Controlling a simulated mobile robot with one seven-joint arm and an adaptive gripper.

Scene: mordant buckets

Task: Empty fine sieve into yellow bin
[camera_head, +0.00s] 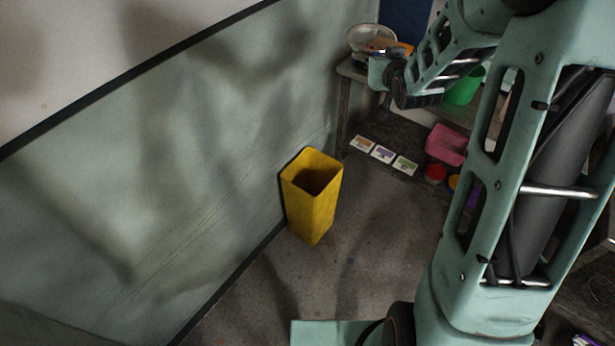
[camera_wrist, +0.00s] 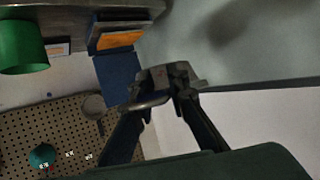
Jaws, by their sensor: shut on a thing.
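The yellow bin (camera_head: 312,205) is a tall, square, open-topped bin standing upright on the floor by the wall. My gripper (camera_head: 382,58) is up near the back shelf, beyond the bin and to its right. A round, pale-rimmed metal bowl shape, apparently the fine sieve (camera_head: 370,36), shows at my gripper's far side. In the wrist view my gripper (camera_wrist: 165,92) is shut on a grey metal piece of the sieve (camera_wrist: 160,75). The sieve's contents cannot be made out. The bin's inside is dark and its bottom is hidden.
A green bucket (camera_head: 463,88) stands on the back shelf (camera_head: 350,69). A pink bin (camera_head: 446,144), a red tub (camera_head: 435,173) and several small cards (camera_head: 383,154) are below, right of the yellow bin. The pegboard (camera_wrist: 30,135) shows in the wrist view. Floor in front of the bin is clear.

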